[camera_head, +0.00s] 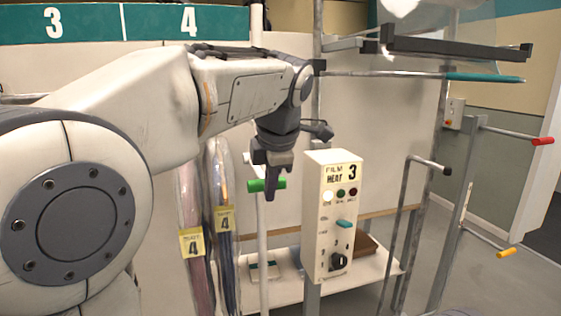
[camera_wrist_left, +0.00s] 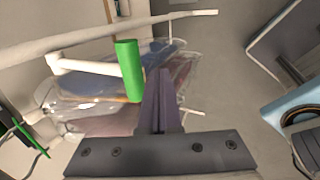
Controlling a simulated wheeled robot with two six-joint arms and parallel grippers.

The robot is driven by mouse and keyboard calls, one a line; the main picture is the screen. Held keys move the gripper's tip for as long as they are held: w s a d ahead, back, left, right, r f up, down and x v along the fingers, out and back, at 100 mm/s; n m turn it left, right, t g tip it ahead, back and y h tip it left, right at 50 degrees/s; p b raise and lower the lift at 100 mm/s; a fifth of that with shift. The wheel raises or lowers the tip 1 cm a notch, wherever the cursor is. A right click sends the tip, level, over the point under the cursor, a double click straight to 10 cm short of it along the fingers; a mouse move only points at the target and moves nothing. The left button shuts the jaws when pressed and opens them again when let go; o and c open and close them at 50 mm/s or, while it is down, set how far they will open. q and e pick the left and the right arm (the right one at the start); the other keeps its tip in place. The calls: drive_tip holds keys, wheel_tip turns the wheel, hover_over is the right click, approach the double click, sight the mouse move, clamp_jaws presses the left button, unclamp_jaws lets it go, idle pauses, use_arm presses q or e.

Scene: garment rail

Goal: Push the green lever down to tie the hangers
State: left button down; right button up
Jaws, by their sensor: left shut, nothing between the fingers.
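The green lever (camera_head: 267,185) is a short green grip on a white rod in front of the hanging garments. In the left wrist view the green lever (camera_wrist_left: 129,70) stands just left of my fingers, on the end of a white bar. My left gripper (camera_head: 270,192) points down at the lever, its fingers shut and empty. In the wrist view my left gripper (camera_wrist_left: 158,85) shows its closed fingers beside the lever; I cannot tell whether they touch it. Bagged garments (camera_head: 224,225) with yellow tags marked 4 hang left of it. The hangers are mostly hidden behind my arm. My right gripper is not in view.
A white control box (camera_head: 331,215) labelled film heat 3 stands close to the right of my left gripper. A metal frame with a red-tipped handle (camera_head: 542,141) and a yellow-tipped handle (camera_head: 506,252) is at the right. A white shelf (camera_head: 290,291) lies low behind.

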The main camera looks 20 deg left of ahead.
use_arm(q)
drive_tip(key=d+v, duration=0.1)
drive_tip(key=v, duration=0.6)
drive_tip(key=shift+s+f, duration=0.2)
drive_tip(key=shift+s, duration=0.15)
drive_tip(key=s+d+f+m+g+h, duration=0.1)
drive_tip(key=s+d+f+m, duration=0.2)
drive_tip(key=d+f+m, duration=0.35)
drive_tip(key=s+d+f+m+g+h, duration=0.1)
drive_tip(key=s+d+f+m, duration=0.25)
drive_tip(key=f+m, duration=0.5)
drive_tip(key=s+d+f+m+g+h, duration=0.1)
drive_tip(key=s+f+m+g, duration=0.1)
drive_tip(key=s+f+m, duration=1.2)
drive_tip(key=s+m, duration=0.2)
drive_tip(key=m, duration=0.1)
drive_tip(key=shift+d+f+h, duration=0.3)
drive_tip(key=shift+d+h, duration=0.05)
drive_tip(key=shift+h, duration=0.05)
drive_tip(key=shift+w, duration=0.1)
